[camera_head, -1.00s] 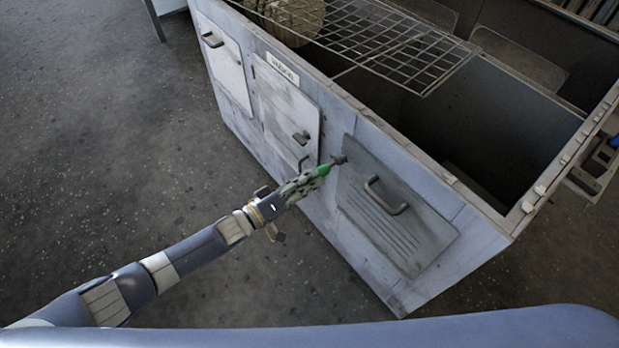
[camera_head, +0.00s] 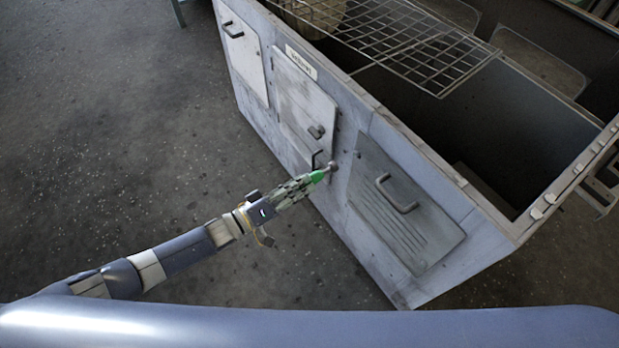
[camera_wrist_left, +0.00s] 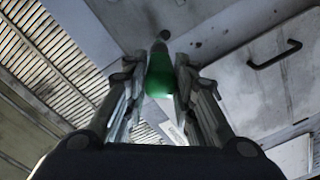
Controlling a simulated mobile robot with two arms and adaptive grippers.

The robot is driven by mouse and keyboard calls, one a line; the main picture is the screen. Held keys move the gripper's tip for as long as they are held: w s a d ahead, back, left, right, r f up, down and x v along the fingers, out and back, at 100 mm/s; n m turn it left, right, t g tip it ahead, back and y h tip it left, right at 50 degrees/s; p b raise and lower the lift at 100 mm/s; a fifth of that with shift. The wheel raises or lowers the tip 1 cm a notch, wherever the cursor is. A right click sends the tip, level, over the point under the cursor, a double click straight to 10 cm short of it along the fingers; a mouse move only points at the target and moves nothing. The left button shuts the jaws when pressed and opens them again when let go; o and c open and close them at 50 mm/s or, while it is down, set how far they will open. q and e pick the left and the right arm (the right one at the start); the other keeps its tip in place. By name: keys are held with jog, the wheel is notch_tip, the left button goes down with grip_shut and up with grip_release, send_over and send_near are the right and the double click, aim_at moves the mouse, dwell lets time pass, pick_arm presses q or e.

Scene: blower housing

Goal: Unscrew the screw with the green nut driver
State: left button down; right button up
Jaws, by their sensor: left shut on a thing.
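My left gripper (camera_head: 298,187) is shut on the green nut driver (camera_head: 317,176), whose green handle shows at the fingertips. The driver's tip points at the housing's front wall, at the edge between the middle door and the vented panel. In the left wrist view the green nut driver (camera_wrist_left: 160,76) sits between the two fingers (camera_wrist_left: 160,95) and its grey shaft points away toward the wall. The screw cannot be made out; the driver's head covers the spot at the wall. I cannot tell whether the driver touches it. My right gripper is out of view.
The blower housing (camera_head: 400,285) is a large grey open-topped box. Its vented panel (camera_head: 408,240) has a handle (camera_head: 397,194), and a middle door (camera_head: 303,105) is beside it. A wire grate (camera_head: 420,50) lies across the top. The floor (camera_head: 120,130) at left is clear.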

pick_arm(q)
jog(key=shift+p+v, duration=0.5)
jog(key=shift+v, duration=2.4)
